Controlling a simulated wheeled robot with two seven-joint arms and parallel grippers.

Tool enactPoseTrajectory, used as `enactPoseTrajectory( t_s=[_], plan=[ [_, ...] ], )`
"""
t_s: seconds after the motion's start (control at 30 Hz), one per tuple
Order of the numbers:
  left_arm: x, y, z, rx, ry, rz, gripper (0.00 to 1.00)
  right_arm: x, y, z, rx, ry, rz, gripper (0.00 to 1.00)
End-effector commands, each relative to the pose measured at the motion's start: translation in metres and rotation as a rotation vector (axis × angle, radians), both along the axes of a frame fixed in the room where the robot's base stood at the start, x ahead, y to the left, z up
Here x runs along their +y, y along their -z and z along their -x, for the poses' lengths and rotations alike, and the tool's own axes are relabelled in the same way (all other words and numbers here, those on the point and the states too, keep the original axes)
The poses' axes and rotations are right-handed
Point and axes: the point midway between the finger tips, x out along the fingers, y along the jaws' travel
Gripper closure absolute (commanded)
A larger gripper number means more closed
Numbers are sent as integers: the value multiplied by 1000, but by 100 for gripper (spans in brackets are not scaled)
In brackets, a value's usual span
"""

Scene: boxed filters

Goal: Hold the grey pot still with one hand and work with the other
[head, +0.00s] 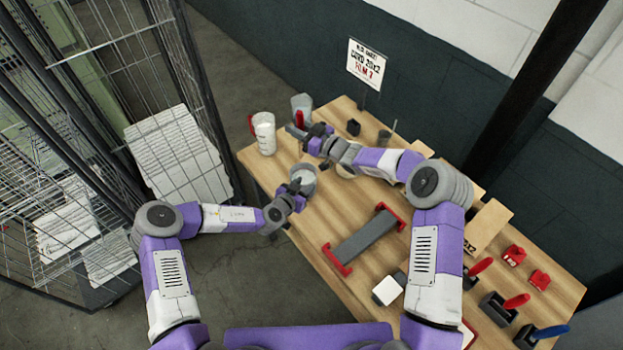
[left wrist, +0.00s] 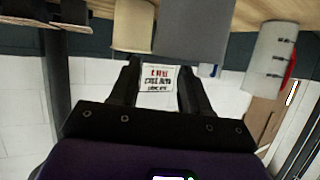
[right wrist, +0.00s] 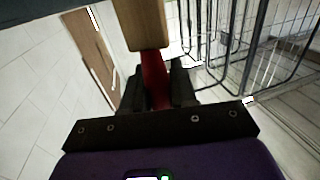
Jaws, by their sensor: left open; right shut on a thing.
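The grey pot (head: 304,174) stands near the table's left edge. It seems to be the large grey shape (left wrist: 192,30) at the top of the left wrist view. My left gripper (head: 296,190) is open right at the pot, its fingers (left wrist: 157,78) apart; I cannot tell whether they touch it. My right gripper (head: 303,130) is farther back, past the pot. It is shut on a red-handled tool (head: 299,118); the right wrist view shows its red part (right wrist: 155,80) between the fingers, with a wooden part (right wrist: 140,25) beyond. Its far end is cut off.
A white jug (head: 264,135) with a red handle stands left of the pot. A grey rack with red ends (head: 362,242) lies mid-table; red and blue-handled tools stand right. A wire cage (head: 150,90) stands left.

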Motion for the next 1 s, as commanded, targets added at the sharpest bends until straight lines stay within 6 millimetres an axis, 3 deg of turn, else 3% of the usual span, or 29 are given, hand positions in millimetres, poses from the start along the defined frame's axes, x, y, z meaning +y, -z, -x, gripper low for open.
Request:
enactPoseTrajectory(
  t_s=[0.43,0.93,1.0],
  plan=[
    [-31,24,-48,-1,0,1,53,0,0,0,0,0,0,100],
    [-36,28,-57,0,2,-2,53,0,0,0,0,0,0,100],
    [-36,28,-57,0,2,-2,62,0,0,0,0,0,0,100]
  ],
)
